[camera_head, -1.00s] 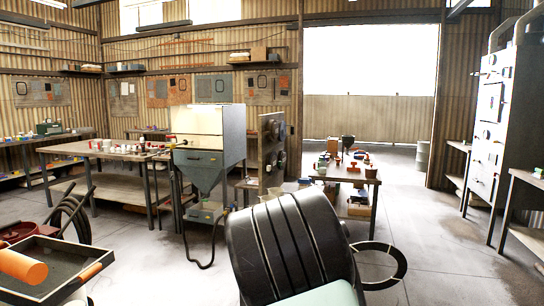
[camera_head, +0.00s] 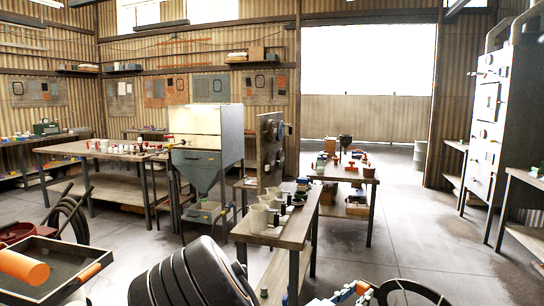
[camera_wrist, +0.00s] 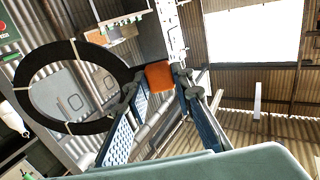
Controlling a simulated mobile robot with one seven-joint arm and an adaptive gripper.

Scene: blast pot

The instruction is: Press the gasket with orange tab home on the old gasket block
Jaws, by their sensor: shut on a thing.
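The gasket is a flat black ring (camera_wrist: 75,127) with an orange tab (camera_wrist: 160,76). My gripper (camera_wrist: 158,86) is shut on the orange tab, and the ring sticks out to the left in the wrist view. In the head view my gripper (camera_head: 350,296) is at the bottom edge, right of centre, partly cut off. The black ring (camera_head: 405,281) shows just right of it, held in the air. I cannot make out the old gasket block in either view.
A narrow bench (camera_head: 293,236) with several white cups stands behind my arm. Another bench (camera_head: 352,176) with small parts is beyond it. A tray (camera_head: 55,262) with an orange cylinder is at lower left. Open floor (camera_head: 405,225) lies to the right.

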